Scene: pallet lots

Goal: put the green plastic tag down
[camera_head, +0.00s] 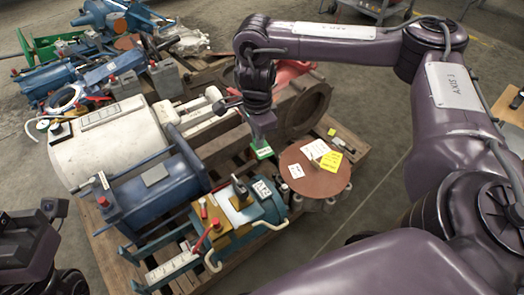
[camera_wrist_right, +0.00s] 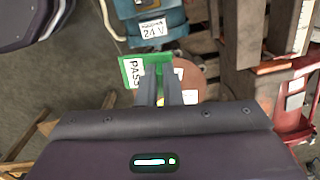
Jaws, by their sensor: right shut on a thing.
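The green plastic tag (camera_head: 264,152) hangs in my right gripper (camera_head: 260,136), just left of the brown round disc (camera_head: 320,182) in the head view. In the right wrist view the tag (camera_wrist_right: 127,73) is a green plate with a white label reading "PASS", partly cut off by the fingers. The right gripper (camera_wrist_right: 163,72) is shut on it. The tag overlaps the disc's edge in that view; I cannot tell its height above it. Part of my left arm shows at the lower left of the head view, but I cannot make out its jaws.
A teal motor (camera_head: 262,200) marked 24 V stands at the disc's left. A blue machine (camera_head: 155,195), a white cylinder (camera_head: 110,145) and a rusty ring (camera_head: 308,110) crowd the wooden pallet (camera_head: 345,145). Bare floor (camera_head: 375,125) lies to the right.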

